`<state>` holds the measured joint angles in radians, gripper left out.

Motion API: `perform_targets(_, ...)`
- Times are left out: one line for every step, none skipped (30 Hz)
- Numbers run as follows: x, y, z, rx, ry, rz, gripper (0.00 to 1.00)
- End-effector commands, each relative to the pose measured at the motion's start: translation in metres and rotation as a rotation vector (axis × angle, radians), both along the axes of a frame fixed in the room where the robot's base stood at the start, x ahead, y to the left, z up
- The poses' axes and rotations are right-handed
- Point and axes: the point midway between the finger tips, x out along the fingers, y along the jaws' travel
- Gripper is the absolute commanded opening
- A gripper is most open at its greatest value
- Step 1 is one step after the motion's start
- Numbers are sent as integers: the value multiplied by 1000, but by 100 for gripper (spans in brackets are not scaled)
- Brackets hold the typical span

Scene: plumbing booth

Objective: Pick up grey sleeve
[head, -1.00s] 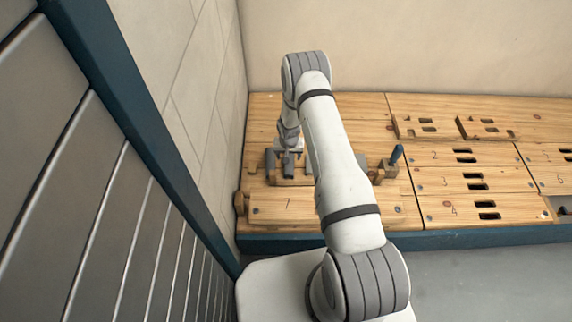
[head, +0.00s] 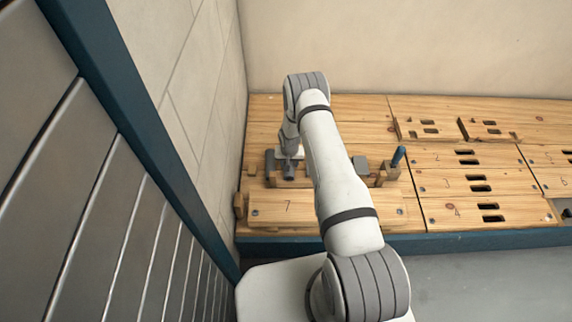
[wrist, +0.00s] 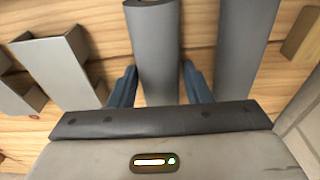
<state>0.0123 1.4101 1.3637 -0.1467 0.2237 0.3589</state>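A grey sleeve (wrist: 158,45), a round tube, lies between the two blue fingers of my gripper (wrist: 159,82) in the wrist view. One finger is on each side of it, with narrow strips of wood showing between fingers and tube. The gripper looks open and low around the sleeve; whether either fingertip touches it is hard to see. In the head view the sleeve's dark round end (head: 290,174) shows below my wrist, and my arm hides the fingers.
Another grey piece (wrist: 247,45) lies close to the right in the wrist view. Grey angled channels (wrist: 62,68) stand to the left. In the head view a blue-handled tool (head: 397,157) stands in a wooden block. The side wall (head: 205,100) is close on the left.

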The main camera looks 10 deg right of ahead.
Motion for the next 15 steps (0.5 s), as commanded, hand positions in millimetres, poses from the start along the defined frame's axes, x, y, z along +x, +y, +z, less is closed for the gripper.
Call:
perform_targets(0,0,0,0,0,0,40)
perform_targets(0,0,0,0,0,0,37)
perform_targets(0,0,0,0,0,0,34)
perform_targets(0,0,0,0,0,0,32)
perform_targets(0,0,0,0,0,0,29)
perform_targets(0,0,0,0,0,0,29)
perform_targets(0,0,0,0,0,0,29)
perform_targets(0,0,0,0,0,-1,28)
perform_targets(0,0,0,0,0,-1,28)
perform_targets(0,0,0,0,0,-1,28)
perform_targets(0,0,0,0,0,-1,28)
perform_targets(0,-1,1,0,0,-1,28)
perform_targets(0,-1,1,0,0,-1,28)
perform_targets(0,-1,3,0,-1,-1,28)
perform_targets(1,-1,7,0,-1,-1,28)
